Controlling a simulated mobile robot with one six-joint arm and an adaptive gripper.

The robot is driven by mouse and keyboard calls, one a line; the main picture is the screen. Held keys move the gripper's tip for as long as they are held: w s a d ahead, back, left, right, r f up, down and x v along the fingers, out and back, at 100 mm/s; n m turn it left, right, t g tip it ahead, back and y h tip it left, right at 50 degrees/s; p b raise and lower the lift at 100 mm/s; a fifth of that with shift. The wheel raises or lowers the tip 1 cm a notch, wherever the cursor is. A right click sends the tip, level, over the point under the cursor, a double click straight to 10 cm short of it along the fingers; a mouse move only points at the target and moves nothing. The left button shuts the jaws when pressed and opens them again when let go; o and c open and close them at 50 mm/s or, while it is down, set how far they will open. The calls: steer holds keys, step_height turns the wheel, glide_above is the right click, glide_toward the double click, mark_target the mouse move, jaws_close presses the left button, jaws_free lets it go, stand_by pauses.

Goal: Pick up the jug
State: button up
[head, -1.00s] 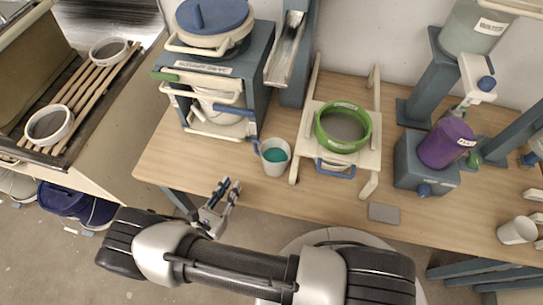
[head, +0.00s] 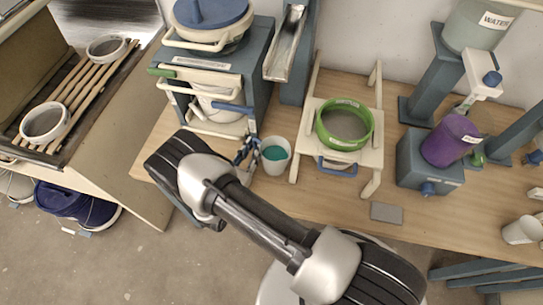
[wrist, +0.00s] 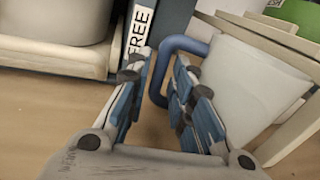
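The jug (head: 277,163) is a white cup with teal liquid inside. It stands upright on the wooden table, left of the green-ringed sieve. In the wrist view the jug (wrist: 250,90) is at the right, and its blue handle (wrist: 157,75) points left towards my gripper (wrist: 161,65). My gripper is open, with the handle's upright bar showing between the fingertips. I cannot tell whether either finger touches it. In the head view my gripper (head: 246,150) is small and partly hidden, just left of the jug.
A blue stand (head: 262,70) with a lidded pot is close behind on the left. The green sieve (head: 344,124) on its cream frame is close on the right. A grey slab (head: 386,213) lies near the front edge. A purple container (head: 449,141) is further right.

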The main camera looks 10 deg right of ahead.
steer(key=shift+x, duration=0.85)
steer(key=shift+c, duration=0.2)
jaws_close()
